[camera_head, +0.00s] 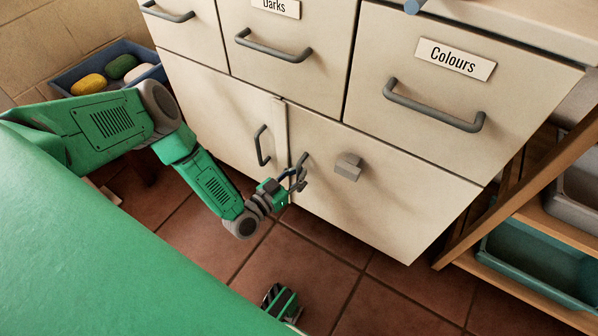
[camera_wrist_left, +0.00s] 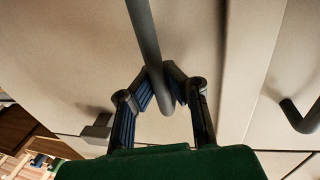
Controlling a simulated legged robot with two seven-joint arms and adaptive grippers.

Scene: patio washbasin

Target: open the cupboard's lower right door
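The cupboard's lower right door (camera_head: 385,195) is a cream panel under the "Colours" drawer and looks shut. Its dark grey bar handle (camera_head: 303,158) is upright near the door's left edge. My left gripper (camera_head: 298,182) is at the lower part of this handle. In the left wrist view, the handle (camera_wrist_left: 145,35) runs down between the two fingertips of the gripper (camera_wrist_left: 160,82). The fingers are closed in on both sides of the bar. A grey block (camera_head: 348,166) sits on the door right of the handle; it also shows in the wrist view (camera_wrist_left: 98,128).
The lower left door has its own handle (camera_head: 262,146). Drawers with bar handles (camera_head: 432,106) are above. A wooden shelf with a teal bin (camera_head: 540,262) stands close on the right. A blue tray (camera_head: 68,80) is at far left. The tiled floor (camera_head: 390,298) before the door is clear.

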